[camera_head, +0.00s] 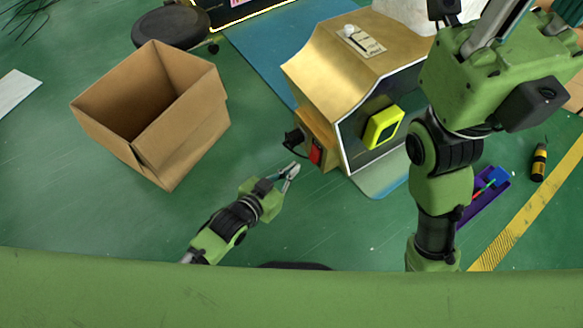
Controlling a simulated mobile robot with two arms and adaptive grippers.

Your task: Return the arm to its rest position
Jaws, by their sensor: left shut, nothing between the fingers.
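My left arm comes in from the lower left, low in the picture. Its gripper (291,172) is shut and empty, above the green floor, just left of the gold and white machine. My right arm is a large green shape on the right. It rises from the lower edge toward the top right, in front of the machine's right side. The right gripper is not visible.
An open cardboard box (180,135) stands to the left. The gold machine (345,60) has a yellow-green block (384,127) on its dark side and a red switch (315,151). A purple tray (480,205) and a yellow-black bottle (539,162) lie right. Floor between box and machine is clear.

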